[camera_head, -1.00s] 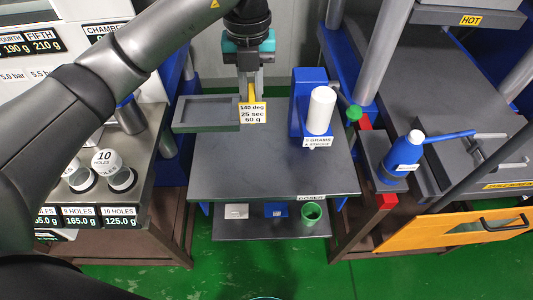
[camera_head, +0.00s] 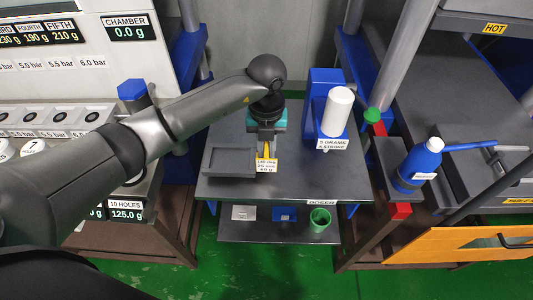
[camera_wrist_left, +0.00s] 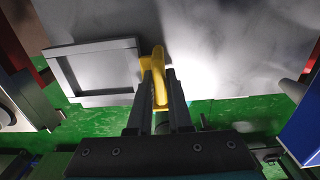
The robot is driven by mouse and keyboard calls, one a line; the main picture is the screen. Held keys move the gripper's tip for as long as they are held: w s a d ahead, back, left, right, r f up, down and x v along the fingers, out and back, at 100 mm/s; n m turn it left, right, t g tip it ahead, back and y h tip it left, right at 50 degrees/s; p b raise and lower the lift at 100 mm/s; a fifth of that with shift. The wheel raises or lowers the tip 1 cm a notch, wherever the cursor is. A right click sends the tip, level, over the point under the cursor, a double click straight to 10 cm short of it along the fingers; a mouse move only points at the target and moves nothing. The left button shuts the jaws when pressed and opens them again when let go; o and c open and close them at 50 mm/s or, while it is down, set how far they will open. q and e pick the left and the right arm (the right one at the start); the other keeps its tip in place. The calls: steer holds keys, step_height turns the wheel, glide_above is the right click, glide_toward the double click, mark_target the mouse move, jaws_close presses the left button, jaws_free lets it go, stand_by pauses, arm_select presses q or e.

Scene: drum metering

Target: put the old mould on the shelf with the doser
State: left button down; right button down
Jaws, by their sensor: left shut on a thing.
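The old mould (camera_head: 230,161) is a flat grey tray with a raised rim and a yellow handle. A label (camera_head: 266,165) reading 140 deg, 25 sec, 60 g shows at its handle end. My left gripper (camera_head: 266,148) is shut on the yellow handle, which also shows between the fingers in the left wrist view (camera_wrist_left: 160,68). The mould is over the front left of the dark grey shelf top (camera_head: 300,184); I cannot tell whether it touches. The doser (camera_head: 322,105), a blue stand with a white cylinder, stands at the shelf's right. My right gripper is not in view.
A lower shelf (camera_head: 262,232) holds a white item, a blue item and a green cup (camera_head: 319,219). A blue bottle (camera_head: 418,165) and the hot press stand at right. An orange drawer front (camera_head: 450,247) sticks out at lower right. The shelf's middle is clear.

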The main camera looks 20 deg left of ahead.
arm_select(q)
steer(key=shift+f, duration=0.85)
steer(key=shift+f, duration=0.2)
steer(key=c, duration=0.8)
jaws_free()
steer(key=shift+c, duration=0.2)
step_height(320, 180, up, 12)
steer(key=shift+r+p, duration=0.2)
steer(key=shift+p, duration=0.25)
